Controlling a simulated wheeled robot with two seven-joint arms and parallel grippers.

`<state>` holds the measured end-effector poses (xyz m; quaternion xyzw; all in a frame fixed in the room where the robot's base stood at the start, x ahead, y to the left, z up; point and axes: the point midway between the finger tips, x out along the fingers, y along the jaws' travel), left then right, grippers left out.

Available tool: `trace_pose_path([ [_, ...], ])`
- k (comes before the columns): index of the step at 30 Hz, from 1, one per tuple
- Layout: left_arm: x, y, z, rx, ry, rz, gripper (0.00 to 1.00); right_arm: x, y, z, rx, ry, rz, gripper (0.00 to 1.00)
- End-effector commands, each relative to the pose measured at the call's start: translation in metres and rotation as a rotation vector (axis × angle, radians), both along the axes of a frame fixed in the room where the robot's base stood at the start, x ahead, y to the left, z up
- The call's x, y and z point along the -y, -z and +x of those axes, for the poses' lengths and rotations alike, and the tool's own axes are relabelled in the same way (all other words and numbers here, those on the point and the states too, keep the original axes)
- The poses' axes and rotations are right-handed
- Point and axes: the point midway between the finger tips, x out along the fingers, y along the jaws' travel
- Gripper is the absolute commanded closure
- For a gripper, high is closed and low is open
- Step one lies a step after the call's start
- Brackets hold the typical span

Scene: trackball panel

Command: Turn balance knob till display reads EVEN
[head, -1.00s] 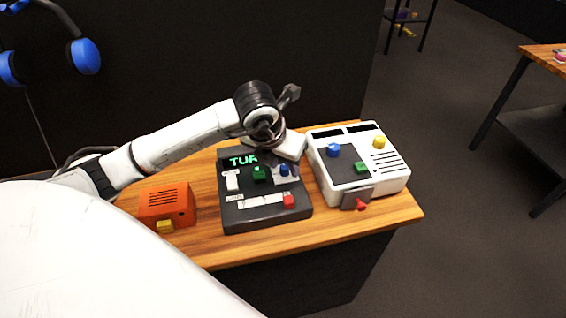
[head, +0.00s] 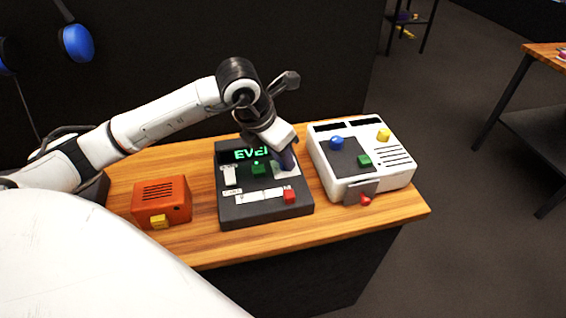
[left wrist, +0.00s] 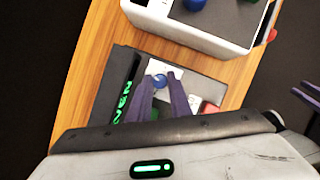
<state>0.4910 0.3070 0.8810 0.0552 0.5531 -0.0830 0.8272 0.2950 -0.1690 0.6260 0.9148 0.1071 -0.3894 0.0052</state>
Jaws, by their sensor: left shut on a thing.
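The dark panel (head: 232,212) lies on the wooden table. In the left wrist view, the display (left wrist: 124,102) is partly hidden. My left gripper (head: 288,160) reaches down over the panel's upper right. In the left wrist view, my left gripper (left wrist: 160,78) is shut on the blue knob (left wrist: 159,82), which stands on a pale plate. The knob is hidden in the head view. Purple fingers of my right gripper (left wrist: 308,94) show at the right edge, their opening unclear.
A green knob (head: 259,169), a white switch (head: 229,175) and a red button (head: 289,196) share the panel. An orange box (head: 162,200) stands at left, a white device (head: 328,170) close at right. Bare wood lies along the front.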

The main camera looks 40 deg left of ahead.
Motion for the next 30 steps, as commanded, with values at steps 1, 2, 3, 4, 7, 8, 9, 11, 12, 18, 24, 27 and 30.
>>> trace_pose_path([
  [1,-0.0017,0.0025,0.0011,0.005,0.031,0.002,1.0,-0.0001,0.0074,-0.0001,-0.002,-0.002,-0.002,0.69],
  [2,-0.0018,0.0022,0.0012,0.004,0.053,0.002,1.0,-0.0002,0.0091,-0.0002,-0.003,-0.002,-0.003,0.69],
  [3,-0.0022,0.0019,0.0013,0.005,0.08,0.002,1.0,-0.0006,0.0107,-0.0002,-0.005,-0.004,-0.003,0.69],
  [4,-0.0021,0.002,0.0012,0.003,0.1,0.002,1.0,-0.001,0.0117,-0.0001,-0.005,-0.005,-0.004,0.69],
  [7,-0.0026,0.0011,0.0014,0.004,0.158,0.002,1.0,-0.0027,0.0127,0.0015,-0.001,-0.009,-0.003,0.69],
  [8,-0.0026,0.001,0.0014,0.003,0.173,0.0,1.0,-0.0033,0.0124,0.0021,0.002,-0.01,-0.002,0.69],
  [9,-0.0026,0.0007,0.0015,0.004,0.192,0.002,1.0,-0.0043,0.0115,0.0032,0.006,-0.011,-0.001,0.69],
  [11,-0.0023,0.0005,0.0013,0.003,0.218,0.001,1.0,-0.0056,0.0099,0.0049,0.011,-0.013,0.0,0.69],
  [12,-0.0023,0.0004,0.0014,0.003,0.231,0.001,1.0,-0.0064,0.0093,0.0057,0.014,-0.014,0.002,0.69],
  [18,-0.0023,-0.0005,0.0016,0.003,0.274,0.0,1.0,-0.009,0.0113,0.0049,0.01,-0.017,0.004,0.69],
  [24,-0.0023,-0.001,0.0015,0.002,0.282,0.0,1.0,-0.0093,0.0116,0.0045,0.008,-0.017,0.004,0.69],
  [27,-0.0024,-0.001,0.0015,0.002,0.281,0.001,1.0,-0.0093,0.0115,0.0046,0.008,-0.017,0.004,0.69],
  [30,-0.0025,-0.001,0.0015,0.002,0.281,0.001,1.0,-0.0091,0.0115,0.0048,0.008,-0.016,0.004,0.69],
])
